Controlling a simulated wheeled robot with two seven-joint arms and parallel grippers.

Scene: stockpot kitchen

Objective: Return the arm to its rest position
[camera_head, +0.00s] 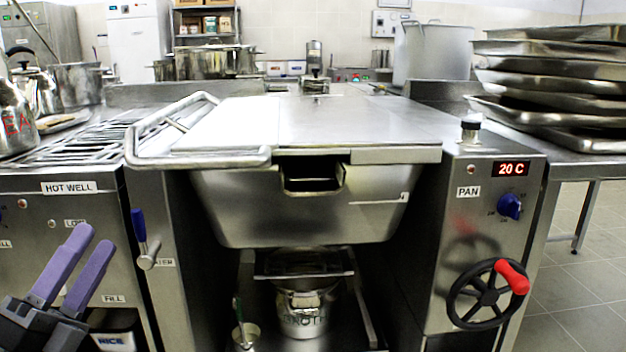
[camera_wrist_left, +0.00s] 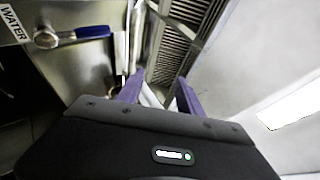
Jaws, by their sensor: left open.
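My left gripper (camera_head: 88,243) shows at the lower left of the head view, with two purple fingers apart and nothing between them. It is in front of the hot well cabinet (camera_head: 62,215), left of the blue-handled lever. In the left wrist view the purple fingers (camera_wrist_left: 160,92) also stand apart and empty. My right gripper is not in view.
A tilting pan with a closed lid (camera_head: 330,125) fills the middle. A blue-handled lever (camera_head: 139,225) is near my left gripper, also in the wrist view (camera_wrist_left: 85,33). A red-knobbed handwheel (camera_head: 488,293) is at right. Stacked trays (camera_head: 555,75) stand at far right.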

